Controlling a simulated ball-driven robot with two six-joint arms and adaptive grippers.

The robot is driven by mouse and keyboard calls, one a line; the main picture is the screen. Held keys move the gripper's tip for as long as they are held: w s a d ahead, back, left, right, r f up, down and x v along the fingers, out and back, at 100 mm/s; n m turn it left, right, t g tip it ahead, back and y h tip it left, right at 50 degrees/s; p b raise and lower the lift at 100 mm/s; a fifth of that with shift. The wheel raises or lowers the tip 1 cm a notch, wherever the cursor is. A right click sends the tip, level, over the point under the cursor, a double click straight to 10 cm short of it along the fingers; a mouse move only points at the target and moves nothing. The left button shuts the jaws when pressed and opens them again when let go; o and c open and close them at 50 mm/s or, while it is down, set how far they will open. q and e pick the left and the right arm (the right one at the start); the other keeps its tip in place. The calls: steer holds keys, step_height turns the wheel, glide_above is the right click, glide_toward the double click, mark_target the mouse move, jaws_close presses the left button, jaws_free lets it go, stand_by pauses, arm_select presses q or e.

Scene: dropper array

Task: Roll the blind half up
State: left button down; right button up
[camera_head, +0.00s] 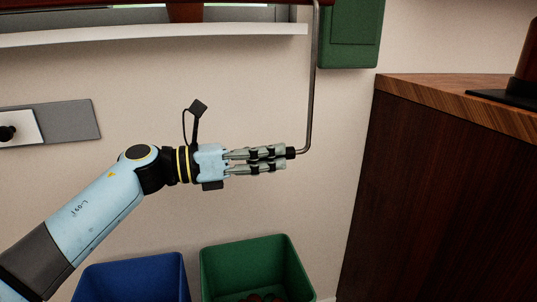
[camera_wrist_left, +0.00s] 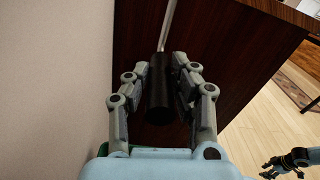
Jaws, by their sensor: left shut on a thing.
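A thin metal crank rod (camera_head: 313,85) hangs down from the top of the head view, beside the window. Its lower end bends left into a black handle (camera_head: 291,153). My left gripper (camera_head: 284,158) is shut on this handle, coming from the left. In the left wrist view the black handle (camera_wrist_left: 159,90) sits between both fingers, with the metal rod (camera_wrist_left: 168,25) running on beyond it. Only the lower edge of the window (camera_head: 240,13) shows, so how far the blind hangs cannot be told. My right gripper (camera_wrist_left: 277,167) shows small at the lower right of the wrist view, its fingers apart.
A white sill (camera_head: 150,36) runs below the window. A green box (camera_head: 352,35) is on the wall right of the rod. A dark wooden cabinet (camera_head: 440,180) stands at the right. A blue bin (camera_head: 130,280) and a green bin (camera_head: 255,262) stand below my left arm.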

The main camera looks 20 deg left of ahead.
arm_select(q)
steer(key=shift+r, duration=0.1)
arm_select(e)
steer(key=shift+r, duration=0.1)
arm_select(q)
steer(key=shift+r+p, duration=0.55)
steer(key=shift+r, duration=0.2)
arm_select(e)
steer(key=s+a+r+p, duration=0.3)
steer(key=s+r+p, duration=0.1)
steer(key=r+p, duration=0.25)
arm_select(q)
step_height(320, 180, up, 43)
steer(key=p, duration=2)
arm_select(e)
steer(key=w+r+t, duration=0.1)
steer(key=w+r, duration=0.3)
steer(key=r, duration=1.4)
steer(key=shift+w+d+r, duration=0.15)
steer(key=shift+d+r, duration=0.05)
steer(key=shift+d, duration=0.1)
arm_select(q)
steer(key=c, duration=1.1)
jaws_free()
steer(key=shift+f, duration=0.1)
arm_select(e)
steer(key=shift+d, duration=0.1)
